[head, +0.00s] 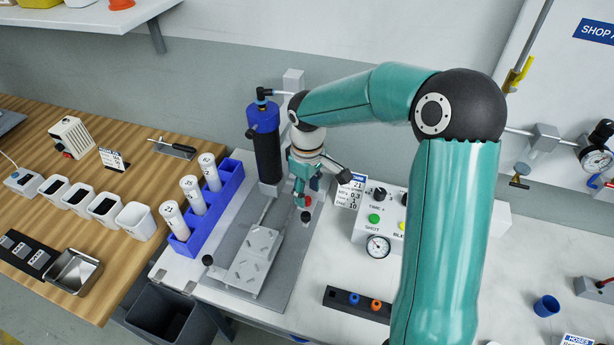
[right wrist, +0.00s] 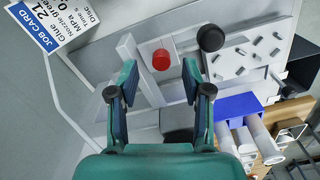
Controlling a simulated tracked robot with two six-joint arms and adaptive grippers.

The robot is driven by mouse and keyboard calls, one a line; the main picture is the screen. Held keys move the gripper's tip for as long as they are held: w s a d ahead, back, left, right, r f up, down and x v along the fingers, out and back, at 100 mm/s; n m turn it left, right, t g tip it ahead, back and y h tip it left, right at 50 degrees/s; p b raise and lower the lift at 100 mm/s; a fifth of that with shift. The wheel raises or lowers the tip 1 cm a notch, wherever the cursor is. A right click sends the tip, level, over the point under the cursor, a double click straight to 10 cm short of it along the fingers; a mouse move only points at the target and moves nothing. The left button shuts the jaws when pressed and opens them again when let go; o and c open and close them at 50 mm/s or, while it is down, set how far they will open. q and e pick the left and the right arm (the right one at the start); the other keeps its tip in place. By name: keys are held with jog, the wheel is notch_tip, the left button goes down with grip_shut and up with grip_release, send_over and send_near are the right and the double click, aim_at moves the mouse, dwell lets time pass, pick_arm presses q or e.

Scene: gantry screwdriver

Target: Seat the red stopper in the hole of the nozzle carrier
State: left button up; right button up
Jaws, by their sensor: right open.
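The red stopper (head: 308,201) shows as a small red spot just beside my right gripper (head: 301,194) in the head view. In the right wrist view the red round top of the stopper (right wrist: 161,59) lies ahead of and between the fingertips of my right gripper (right wrist: 158,78). The fingers are spread and hold nothing. A pale grey bar (right wrist: 137,62) runs beside and below the stopper; I take it for part of the nozzle carrier. The hole is not visible, and I cannot tell whether the stopper sits in it. My left gripper is not in view.
A black knob (right wrist: 210,38) stands close to the stopper. A slotted plate (head: 254,252) and a blue rack (head: 217,205) of white cartridges lie left. A dark blue cylinder (head: 266,145) stands behind. A control box (head: 376,222) and my forearm flank the right.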

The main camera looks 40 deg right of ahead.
aim_at(308, 199)
notch_tip(308, 199, up, 12)
jog(key=shift+f, duration=0.25)
dwell(0.6)
